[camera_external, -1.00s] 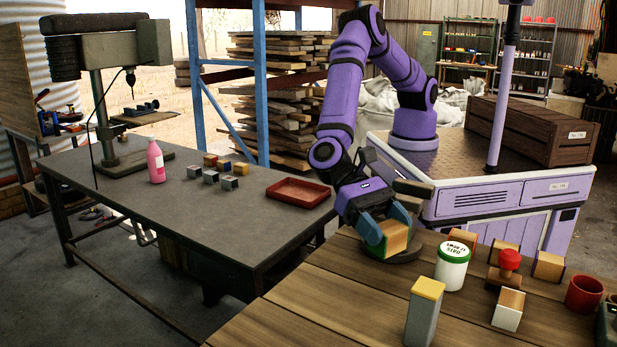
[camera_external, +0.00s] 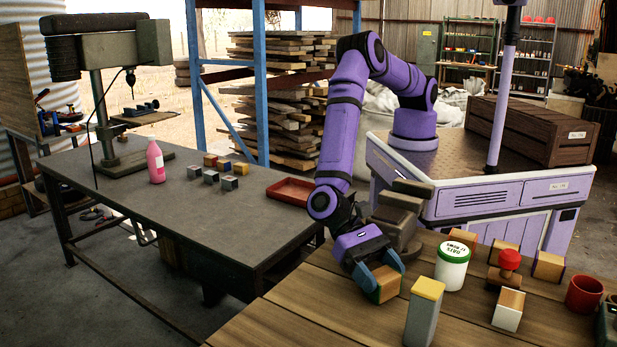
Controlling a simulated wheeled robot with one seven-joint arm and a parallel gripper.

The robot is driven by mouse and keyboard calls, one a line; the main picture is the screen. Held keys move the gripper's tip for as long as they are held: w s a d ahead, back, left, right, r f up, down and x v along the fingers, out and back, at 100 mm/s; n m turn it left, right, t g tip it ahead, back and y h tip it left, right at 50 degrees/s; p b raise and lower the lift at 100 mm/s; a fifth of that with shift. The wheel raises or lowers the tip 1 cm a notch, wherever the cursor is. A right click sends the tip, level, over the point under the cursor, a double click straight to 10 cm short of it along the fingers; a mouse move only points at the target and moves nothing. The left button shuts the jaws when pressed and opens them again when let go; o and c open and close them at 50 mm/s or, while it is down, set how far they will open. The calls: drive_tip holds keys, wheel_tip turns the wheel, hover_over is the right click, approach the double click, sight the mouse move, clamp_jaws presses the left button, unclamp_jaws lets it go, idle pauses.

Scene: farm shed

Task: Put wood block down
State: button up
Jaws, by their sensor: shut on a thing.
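My gripper (camera_external: 378,276) points down at the left part of the wooden table (camera_external: 300,312). Its blue fingers are shut on a wood block (camera_external: 388,287) with a tan face and a green side. The block is at or just above the tabletop; I cannot tell whether it touches. It is left of the white jar with the green lid and behind the grey block with the yellow top.
The jar (camera_external: 452,268) and the yellow-topped block (camera_external: 424,312) stand close to the right. A grey-brown vise-like tool (camera_external: 400,222) stands just behind. More blocks, a red-knobbed stamp (camera_external: 508,262) and a red mug (camera_external: 584,294) are farther right. The table's front left is clear.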

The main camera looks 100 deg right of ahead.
drive_tip(key=o, duration=0.9)
drive_tip(key=shift+f, duration=0.1)
drive_tip(key=shift+w+d+r, duration=0.1)
drive_tip(key=shift+d+r, duration=0.05)
drive_tip(key=shift+r, duration=0.1)
drive_tip(key=v, duration=1.1)
drive_tip(key=shift+d, duration=0.25)
drive_tip(key=shift+r, duration=0.1)
